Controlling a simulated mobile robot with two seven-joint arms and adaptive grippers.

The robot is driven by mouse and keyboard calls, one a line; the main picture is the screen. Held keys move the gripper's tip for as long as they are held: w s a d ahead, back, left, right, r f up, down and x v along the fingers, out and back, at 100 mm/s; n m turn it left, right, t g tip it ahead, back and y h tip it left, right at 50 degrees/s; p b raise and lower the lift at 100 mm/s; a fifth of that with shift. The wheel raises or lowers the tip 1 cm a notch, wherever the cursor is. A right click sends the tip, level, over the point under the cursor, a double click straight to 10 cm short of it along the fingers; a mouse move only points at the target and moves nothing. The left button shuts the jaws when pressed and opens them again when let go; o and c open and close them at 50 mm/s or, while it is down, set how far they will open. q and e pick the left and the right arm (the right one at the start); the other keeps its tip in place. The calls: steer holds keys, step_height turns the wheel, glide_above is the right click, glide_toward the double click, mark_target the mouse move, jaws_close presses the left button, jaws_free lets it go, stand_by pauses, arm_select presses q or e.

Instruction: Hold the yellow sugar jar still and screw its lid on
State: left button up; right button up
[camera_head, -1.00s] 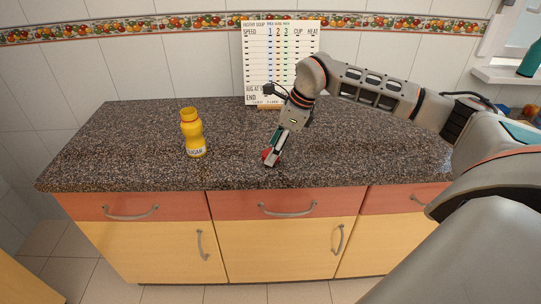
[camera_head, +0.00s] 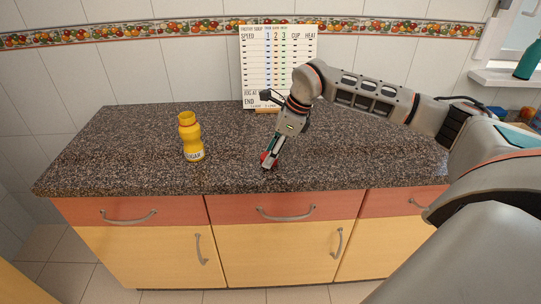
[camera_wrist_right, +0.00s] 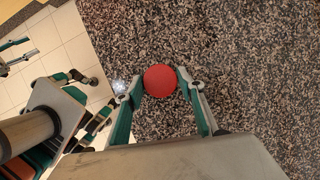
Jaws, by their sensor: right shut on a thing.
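The yellow sugar jar (camera_head: 190,138) stands upright on the granite counter, left of the middle, with a "SUGAR" label low on its front. Its top looks open, with no lid on it. My right gripper (camera_head: 268,163) is to the right of the jar, low over the counter near its front edge, and apart from the jar. It is shut on a round red lid (camera_wrist_right: 160,81), which sits between its two fingertips in the right wrist view. In the head view the lid is mostly hidden by the fingers. My left gripper is not in the head view.
The speckled granite counter (camera_head: 120,150) is clear around the jar. A white chart board (camera_head: 278,70) stands at the back against the tiled wall. Drawers with metal handles (camera_head: 287,213) are below the front edge. A green bottle (camera_head: 527,62) is on the sill at far right.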

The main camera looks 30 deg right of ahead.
step_height(320, 180, up, 20)
steer(key=p, duration=0.2)
steer(key=shift+f, duration=0.15)
